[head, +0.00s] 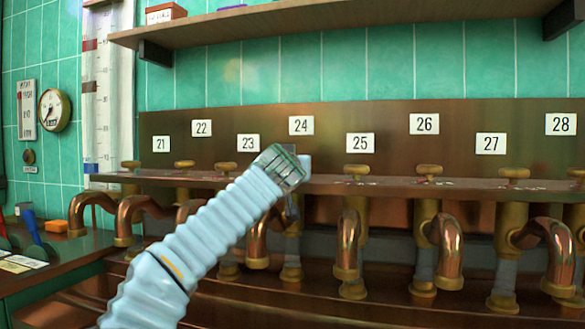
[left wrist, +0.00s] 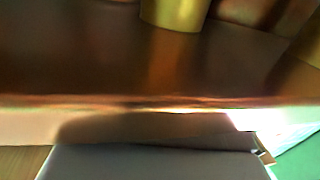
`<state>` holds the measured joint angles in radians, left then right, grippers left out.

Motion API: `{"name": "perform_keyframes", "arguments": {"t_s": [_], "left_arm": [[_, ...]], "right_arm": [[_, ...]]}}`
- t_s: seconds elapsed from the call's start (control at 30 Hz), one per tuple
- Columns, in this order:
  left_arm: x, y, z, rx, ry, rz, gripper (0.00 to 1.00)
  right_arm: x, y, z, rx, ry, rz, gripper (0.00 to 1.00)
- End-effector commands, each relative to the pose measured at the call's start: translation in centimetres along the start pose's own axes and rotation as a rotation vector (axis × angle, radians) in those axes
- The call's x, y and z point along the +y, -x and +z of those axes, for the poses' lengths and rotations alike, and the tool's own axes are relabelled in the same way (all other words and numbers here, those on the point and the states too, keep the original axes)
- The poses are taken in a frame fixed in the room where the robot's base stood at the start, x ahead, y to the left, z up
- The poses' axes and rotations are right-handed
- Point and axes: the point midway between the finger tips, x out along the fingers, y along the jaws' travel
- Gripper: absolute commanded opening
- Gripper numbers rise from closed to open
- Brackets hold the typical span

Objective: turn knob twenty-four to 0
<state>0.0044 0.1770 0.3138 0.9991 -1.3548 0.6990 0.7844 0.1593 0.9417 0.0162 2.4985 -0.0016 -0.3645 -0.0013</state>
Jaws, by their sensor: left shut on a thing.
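The white label 24 (head: 301,125) is on the copper back panel. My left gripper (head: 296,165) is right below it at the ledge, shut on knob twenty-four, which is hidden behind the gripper. The knob's pointing direction cannot be seen. Below the ledge, a brass fitting (head: 291,272) shows under my gripper. The left wrist view is a blurred close-up of a brown surface with a brass cylinder (left wrist: 175,12) at the top; the knob cannot be made out there. My right gripper is not in view.
Other brass knobs stand along the ledge (head: 400,186), including one under label 25 (head: 356,170) and one under label 23 (head: 226,168). Curved copper spouts (head: 447,250) hang below. A wooden shelf (head: 350,23) runs above. A gauge (head: 54,110) hangs at left.

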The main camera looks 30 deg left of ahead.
Motion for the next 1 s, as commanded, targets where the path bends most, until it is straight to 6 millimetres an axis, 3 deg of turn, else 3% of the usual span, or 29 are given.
{"name": "perform_keyframes", "arguments": {"t_s": [0.2, 0.23, 0.4, 0.77, 1.0], "left_arm": [[0.1, 0.0, 0.0, -0.001, 0.0, 0.001, 0.26], [0.1, 0.0, 0.0, -0.001, 0.0, 0.001, 0.59], [0.1, 0.0, 0.0, -0.001, 0.0, 0.0, 0.82], [0.1, 0.8, 0.1, 0.001, 0.001, 0.001, 0.82], [0.1, 5.9, 0.4, 0.003, 0.001, 0.002, 0.82]], "right_arm": [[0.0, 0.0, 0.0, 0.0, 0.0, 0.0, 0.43], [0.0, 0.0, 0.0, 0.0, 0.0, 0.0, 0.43], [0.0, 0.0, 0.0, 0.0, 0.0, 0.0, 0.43], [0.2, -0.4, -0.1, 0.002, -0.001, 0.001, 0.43], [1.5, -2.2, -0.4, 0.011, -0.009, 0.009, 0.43]]}}
